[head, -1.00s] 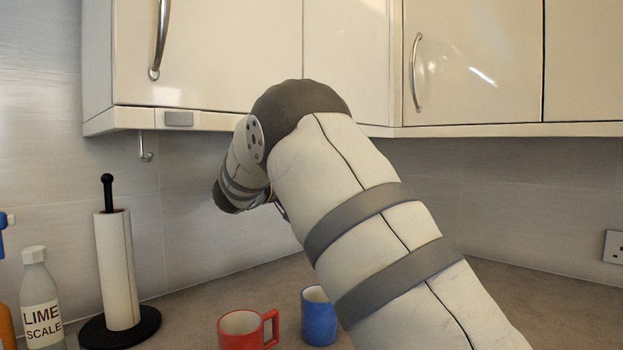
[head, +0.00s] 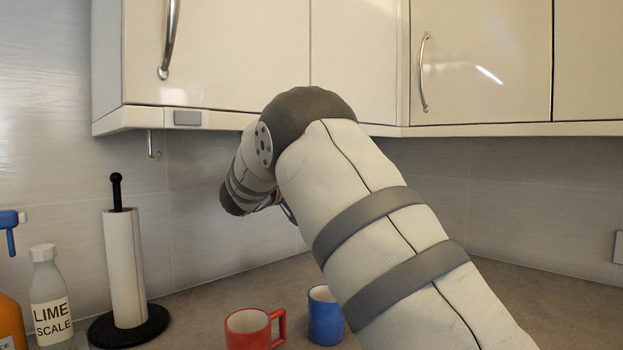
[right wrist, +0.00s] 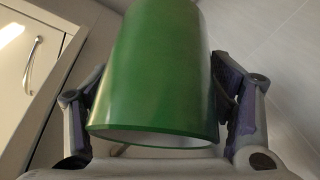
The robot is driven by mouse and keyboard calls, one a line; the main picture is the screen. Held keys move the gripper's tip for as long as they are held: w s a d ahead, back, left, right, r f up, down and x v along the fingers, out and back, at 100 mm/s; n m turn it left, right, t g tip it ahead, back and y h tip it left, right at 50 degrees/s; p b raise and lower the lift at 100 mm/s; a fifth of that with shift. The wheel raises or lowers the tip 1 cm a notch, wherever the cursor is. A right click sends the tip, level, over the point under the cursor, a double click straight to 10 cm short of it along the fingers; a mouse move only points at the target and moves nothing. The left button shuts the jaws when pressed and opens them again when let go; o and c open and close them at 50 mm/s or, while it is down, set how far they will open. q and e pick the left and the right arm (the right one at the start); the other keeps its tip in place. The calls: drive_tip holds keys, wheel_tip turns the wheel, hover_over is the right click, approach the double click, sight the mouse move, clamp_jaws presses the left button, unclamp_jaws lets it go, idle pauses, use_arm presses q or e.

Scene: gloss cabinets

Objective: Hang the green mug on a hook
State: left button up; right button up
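The green mug (right wrist: 158,75) fills the middle of the right wrist view, its pale open rim facing the camera. The fingers of my right gripper (right wrist: 160,98) stand on both sides of it, close against its wall, and it is held up off the counter. In the head view my right arm hides the mug and nearly all of this gripper. A metal hook (head: 153,147) hangs empty under the left wall cabinet. Any hooks farther right are hidden behind my arm. My left gripper is not in view.
A red mug (head: 247,329) and a blue mug (head: 325,317) stand on the counter below my arm. A paper towel holder (head: 126,268), a lime scale bottle (head: 50,300) and an orange spray bottle (head: 10,322) stand at left. Glossy wall cabinets (head: 220,50) run above.

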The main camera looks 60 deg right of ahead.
drive_tip(key=shift+a, duration=0.1)
drive_tip(key=a, duration=0.8)
drive_tip(key=shift+f, duration=0.2)
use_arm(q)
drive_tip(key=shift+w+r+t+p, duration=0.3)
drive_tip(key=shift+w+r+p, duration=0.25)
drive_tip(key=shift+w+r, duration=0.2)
use_arm(e)
drive_tip(key=s+a, duration=0.3)
drive_tip(key=s, duration=1)
drive_tip(key=shift+s, duration=0.25)
drive_tip(key=shift+a, duration=0.1)
